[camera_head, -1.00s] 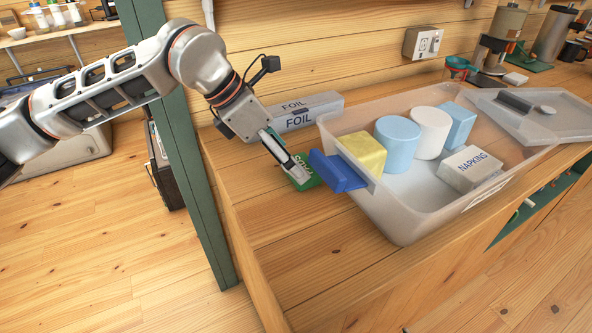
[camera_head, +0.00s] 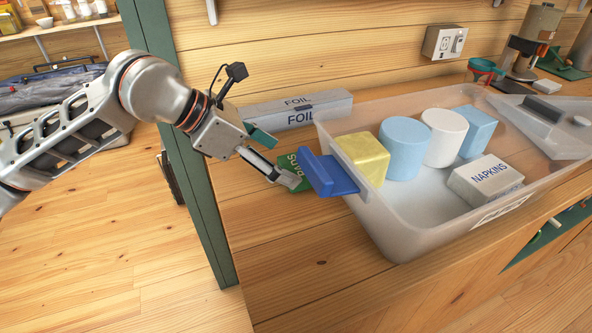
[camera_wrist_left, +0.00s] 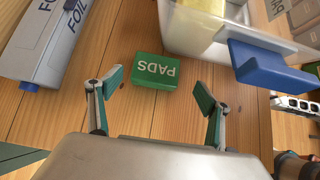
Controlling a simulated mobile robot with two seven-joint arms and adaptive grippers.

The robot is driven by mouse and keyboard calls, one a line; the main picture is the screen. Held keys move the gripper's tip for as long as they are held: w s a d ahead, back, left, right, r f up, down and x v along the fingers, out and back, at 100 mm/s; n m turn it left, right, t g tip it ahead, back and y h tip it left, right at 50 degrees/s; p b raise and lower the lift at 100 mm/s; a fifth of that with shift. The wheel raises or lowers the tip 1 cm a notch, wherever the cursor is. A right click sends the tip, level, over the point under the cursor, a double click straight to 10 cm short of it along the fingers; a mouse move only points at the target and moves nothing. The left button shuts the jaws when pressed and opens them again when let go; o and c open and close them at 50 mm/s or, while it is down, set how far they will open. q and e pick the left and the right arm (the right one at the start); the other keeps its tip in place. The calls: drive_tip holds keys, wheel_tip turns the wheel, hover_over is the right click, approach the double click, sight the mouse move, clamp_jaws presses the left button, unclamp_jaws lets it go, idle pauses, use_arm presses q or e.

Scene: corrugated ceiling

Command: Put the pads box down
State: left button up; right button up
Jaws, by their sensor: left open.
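The green pads box (camera_wrist_left: 157,70) lies flat on the wooden counter (camera_wrist_left: 130,110), its label upside down in the left wrist view. In the head view the pads box (camera_head: 291,164) is partly hidden behind my left gripper and the blue bin handle. My left gripper (camera_head: 278,160) is open, its two fingers spread apart. In the left wrist view my left gripper (camera_wrist_left: 160,88) has nothing between its fingertips, and the box lies just beyond them. My right gripper is not in view.
A foil box (camera_head: 300,110) lies behind the pads box by the wall. A clear bin (camera_head: 420,235) with a blue handle (camera_head: 328,174) stands close to the right, holding a yellow block, blue and white rolls and a napkins box (camera_head: 487,180). Counter in front is bare.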

sight(296, 165)
use_arm(q)
drive_tip(key=x, duration=0.3)
drive_tip(key=b+x, duration=0.1)
drive_tip(key=x, duration=0.1)
drive_tip(key=shift+w+d+f, duration=0.15)
drive_tip(key=shift+w+f, duration=0.05)
drive_tip(key=shift+w, duration=0.3)
drive_tip(key=shift+r, duration=0.1)
drive_tip(key=c, duration=1.2)
